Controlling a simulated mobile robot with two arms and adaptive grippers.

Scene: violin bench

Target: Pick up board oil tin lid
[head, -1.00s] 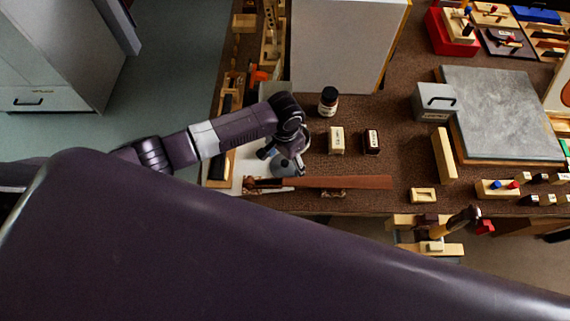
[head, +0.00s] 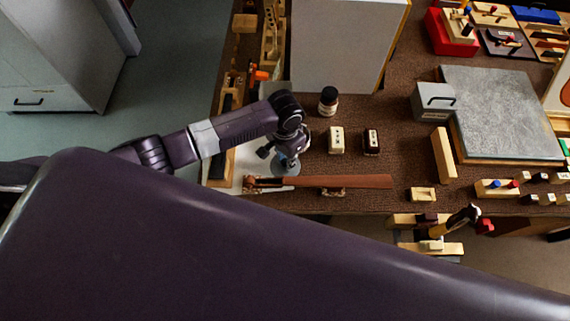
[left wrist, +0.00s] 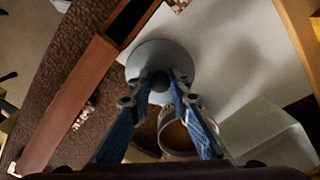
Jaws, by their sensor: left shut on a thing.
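The board oil tin lid (left wrist: 150,58) is a round grey disc with a dark knob at its middle. In the left wrist view my left gripper (left wrist: 163,88) is shut on this knob. An open round tin (left wrist: 166,147) with an amber inside shows between and below the fingers, apart from the lid in that picture. In the head view my left gripper (head: 286,155) is over the white sheet at the bench's left front, with the lid (head: 287,169) under it. I cannot make out the tin in the head view. My right gripper is not in view.
A long brown wooden fingerboard (head: 345,182) lies close to the right of the lid. A dark bottle (head: 328,102) and two small labelled blocks (head: 336,140) stand behind it. A large grey panel (head: 345,45) rises at the back. Brown bench surface (head: 395,110) is bare right of the blocks.

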